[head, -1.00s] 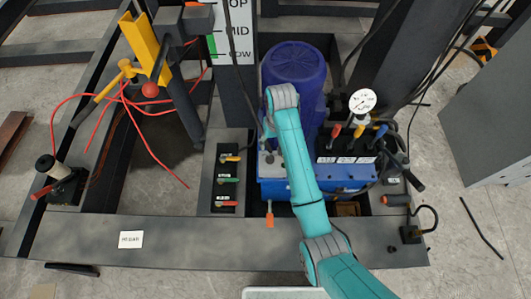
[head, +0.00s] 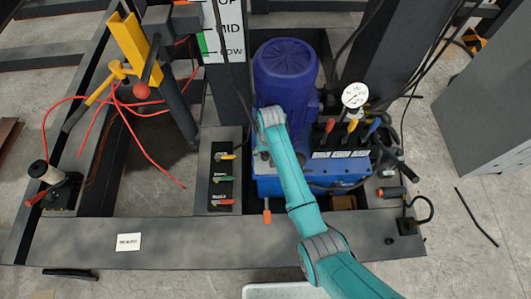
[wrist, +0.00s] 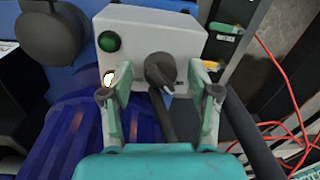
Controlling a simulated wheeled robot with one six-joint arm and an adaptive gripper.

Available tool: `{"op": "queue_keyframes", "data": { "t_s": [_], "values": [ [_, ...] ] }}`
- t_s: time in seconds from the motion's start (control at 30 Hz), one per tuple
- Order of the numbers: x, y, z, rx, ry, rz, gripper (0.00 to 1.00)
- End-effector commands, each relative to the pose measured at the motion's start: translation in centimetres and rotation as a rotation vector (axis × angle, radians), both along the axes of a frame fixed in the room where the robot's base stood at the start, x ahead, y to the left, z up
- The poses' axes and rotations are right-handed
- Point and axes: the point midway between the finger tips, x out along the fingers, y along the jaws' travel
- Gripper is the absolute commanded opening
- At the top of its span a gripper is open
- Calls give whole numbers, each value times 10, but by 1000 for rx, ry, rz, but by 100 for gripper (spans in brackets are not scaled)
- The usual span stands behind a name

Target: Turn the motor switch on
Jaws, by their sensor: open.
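In the wrist view a light grey box (wrist: 185,35) carries a black rotary switch knob (wrist: 158,68), a round green button or lamp (wrist: 108,41) and a small lit white spot (wrist: 109,78). I take the knob to be the motor switch; no label on it is readable. My gripper (wrist: 161,82) is open, its two fingers on either side of the knob. I cannot tell whether they touch it. The blue motor (head: 285,68) stands upright in the head view. There, my arm hides the gripper and the switch box.
Coloured levers (head: 350,127) and a pressure gauge (head: 355,95) are right of the motor. A panel of small coloured handles (head: 222,178) is to the left. Dark cables hang close by. A steel frame beam (head: 190,240) runs along the front.

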Motion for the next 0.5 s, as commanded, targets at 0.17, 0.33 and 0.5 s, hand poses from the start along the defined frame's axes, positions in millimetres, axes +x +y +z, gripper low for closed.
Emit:
{"op": "queue_keyframes", "data": {
  "t_s": [0.17, 0.33, 0.5],
  "values": [
    [0, 0, 0, 0, 0, 0, 36],
    [0, 0, 0, 0, 0, 0, 1],
    [0, 0, 0, 0, 0, -6, 1]
  ]
}}
